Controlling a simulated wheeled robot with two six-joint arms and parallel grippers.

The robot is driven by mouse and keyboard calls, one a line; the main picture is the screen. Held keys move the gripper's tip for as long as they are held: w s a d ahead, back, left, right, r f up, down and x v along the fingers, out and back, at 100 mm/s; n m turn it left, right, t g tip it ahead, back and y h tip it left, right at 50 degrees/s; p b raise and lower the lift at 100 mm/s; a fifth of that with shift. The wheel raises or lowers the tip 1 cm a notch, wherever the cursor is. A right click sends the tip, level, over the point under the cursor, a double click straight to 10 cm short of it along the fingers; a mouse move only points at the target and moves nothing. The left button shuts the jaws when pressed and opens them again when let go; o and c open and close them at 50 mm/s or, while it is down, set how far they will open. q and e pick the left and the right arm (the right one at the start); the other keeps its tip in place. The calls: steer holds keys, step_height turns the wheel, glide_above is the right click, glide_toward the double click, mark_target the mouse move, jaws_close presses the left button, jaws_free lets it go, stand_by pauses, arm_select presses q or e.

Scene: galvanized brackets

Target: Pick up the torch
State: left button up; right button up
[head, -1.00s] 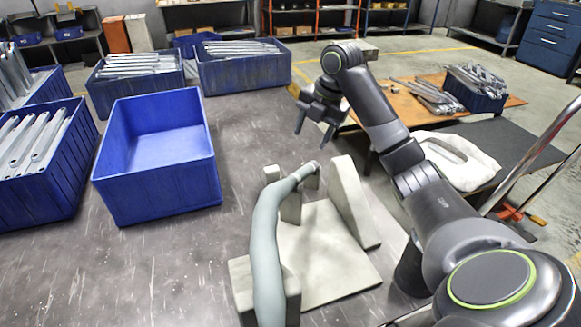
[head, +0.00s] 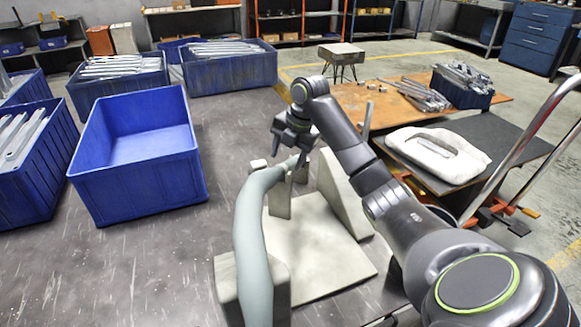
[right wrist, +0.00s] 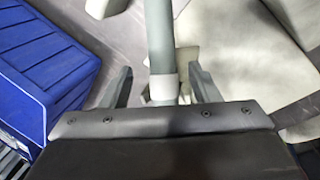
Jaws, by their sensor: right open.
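The torch (head: 252,225) is a long, curved grey-green tube lying in a pale stand (head: 318,258). Its body passes over the stand's near block, and its thinner far end bends right at the rear support. My right gripper (head: 288,157) is open at this far end, with its fingers pointing down. In the right wrist view, the torch (right wrist: 159,45) runs between the spread fingers of my right gripper (right wrist: 163,88), with a gap on both sides. A pale band crosses the tube there. The gripper partly hides the far end in the head view. My left gripper is out of view.
An empty blue bin (head: 140,160) stands on the dark table left of the stand; its side shows in the right wrist view (right wrist: 45,65). Other blue bins hold metal brackets. The stand's upright triangular wall (head: 342,195) is close to the gripper's right.

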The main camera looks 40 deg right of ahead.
mark_target(285, 164)
steer(key=x, duration=0.5)
steer(key=shift+s+a+f, duration=0.1)
steer(key=shift+s+f, duration=0.1)
steer(key=shift+s, duration=0.05)
steer(key=shift+r, duration=0.1)
steer(key=c, duration=1.1)
